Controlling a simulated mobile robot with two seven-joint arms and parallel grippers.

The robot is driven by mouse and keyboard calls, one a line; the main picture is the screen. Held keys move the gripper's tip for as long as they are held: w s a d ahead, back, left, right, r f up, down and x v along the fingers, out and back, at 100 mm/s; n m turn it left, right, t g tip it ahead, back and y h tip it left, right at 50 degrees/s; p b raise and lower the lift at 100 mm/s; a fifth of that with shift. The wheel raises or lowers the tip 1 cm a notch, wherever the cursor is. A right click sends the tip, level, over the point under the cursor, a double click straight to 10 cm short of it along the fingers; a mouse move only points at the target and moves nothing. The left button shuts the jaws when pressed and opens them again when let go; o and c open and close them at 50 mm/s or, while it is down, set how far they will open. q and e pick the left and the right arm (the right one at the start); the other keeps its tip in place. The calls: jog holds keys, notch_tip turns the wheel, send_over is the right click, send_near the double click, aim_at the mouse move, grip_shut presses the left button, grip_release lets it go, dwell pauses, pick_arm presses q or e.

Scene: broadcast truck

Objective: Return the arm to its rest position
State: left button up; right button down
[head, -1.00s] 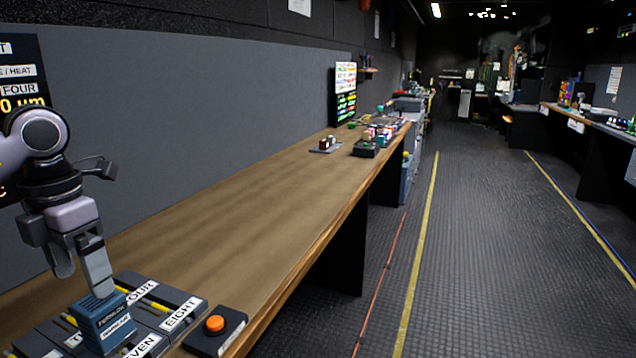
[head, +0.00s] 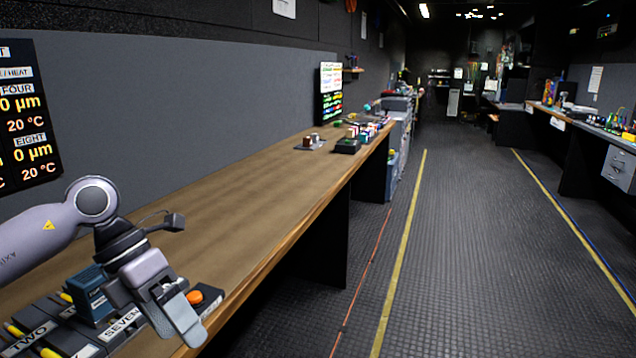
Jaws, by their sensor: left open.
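My left arm comes in from the left, and its gripper (head: 178,312) hangs over the front edge of the wooden bench (head: 240,195). The gripper is open, with nothing seen between its fingers. A blue-grey box (head: 90,297) stands among dark labelled slots (head: 30,340) at the bench's near end, left of the gripper and apart from the fingers. The gripper hides part of the slots near the label SEVEN. My right gripper is out of view.
A black box with an orange button (head: 195,297) sits just behind the gripper, partly hidden. A dark display (head: 30,115) is on the wall at left. The bench middle is clear. Small items (head: 348,146) stand at its far end. The aisle floor (head: 450,250) is free.

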pick_arm(q)
jog(key=s+d+n+t+h, duration=0.1)
jog(key=s+d+n+h, duration=0.15)
jog(key=d+h, duration=0.55)
jog(key=s+d+n+h, duration=0.1)
jog(key=d+n+h, duration=0.2)
jog(key=d+h, duration=0.5)
jog(key=w+a+f+n+t+y+p, duration=0.1)
jog(key=w+a+f+n+t+y, duration=0.15)
jog(key=f+n+t+y, duration=0.55)
jog(key=w+a+f+n+t+y+p, duration=0.1)
jog(key=a+f+n+t+y, duration=0.2)
jog(key=n+t, duration=0.95)
jog(key=s+a+f+n+g+y, duration=0.3)
jog(key=s+f+n+g+y, duration=0.1)
jog(key=f, duration=0.5)
jog(key=s+a+f+n+g+y, duration=0.4)
jog(key=s+f+n+g, duration=0.2)
jog(key=s+f+n, duration=0.3)
jog(key=shift+s+a+f, duration=0.3)
jog(key=shift+s+f, duration=0.25)
jog(key=shift+s, duration=0.2)
